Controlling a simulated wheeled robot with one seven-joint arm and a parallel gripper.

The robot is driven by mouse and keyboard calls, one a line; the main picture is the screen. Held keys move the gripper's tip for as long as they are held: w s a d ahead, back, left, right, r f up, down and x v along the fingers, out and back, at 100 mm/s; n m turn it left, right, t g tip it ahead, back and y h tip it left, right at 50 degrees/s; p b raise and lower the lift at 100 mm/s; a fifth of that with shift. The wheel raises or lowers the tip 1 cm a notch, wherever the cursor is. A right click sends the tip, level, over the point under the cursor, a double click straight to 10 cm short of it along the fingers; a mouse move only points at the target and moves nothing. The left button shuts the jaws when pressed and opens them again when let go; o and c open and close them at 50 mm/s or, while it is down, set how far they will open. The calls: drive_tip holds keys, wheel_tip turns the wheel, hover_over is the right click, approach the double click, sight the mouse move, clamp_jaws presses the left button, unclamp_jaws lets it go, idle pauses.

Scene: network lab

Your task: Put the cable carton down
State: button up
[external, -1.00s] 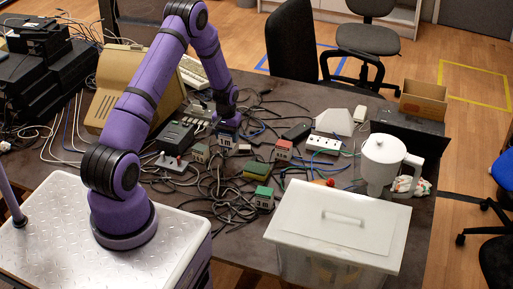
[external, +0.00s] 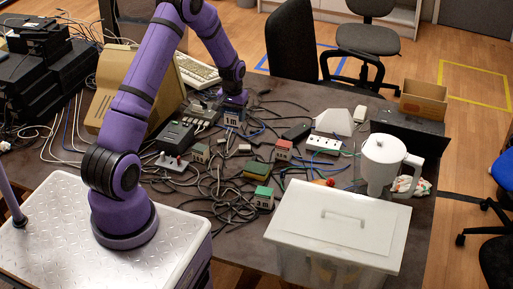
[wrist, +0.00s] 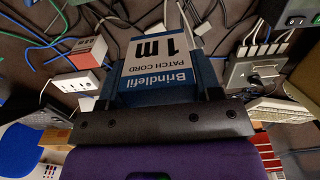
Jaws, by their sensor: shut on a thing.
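The cable carton (wrist: 160,60) is a blue box with a white label reading "Brindlefil PATCH CORD 1 m" in the wrist view. My gripper (wrist: 157,92) is shut on it, with a dark finger at each side. In the external view the carton (external: 232,119) shows its "1m" face just below my gripper (external: 233,104), over the far middle of the table (external: 400,235). Its underside is hidden, so I cannot tell whether it touches the table or the cables.
Loose cables cover the middle of the table. Small cartons with a red top (external: 284,149) and a green top (external: 264,196) stand among them. A grey box with plugs (external: 175,137) lies left of my gripper. A white power strip (external: 323,144) lies to the right.

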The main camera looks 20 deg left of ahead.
drive_tip(key=w+d, duration=0.3)
drive_tip(key=d, duration=1.3)
drive_tip(key=w+d, duration=0.3)
drive_tip(key=d, duration=1.2)
drive_tip(key=shift+f, duration=7.4)
drive_tip(key=shift+f, duration=0.15)
drive_tip(key=o, duration=1)
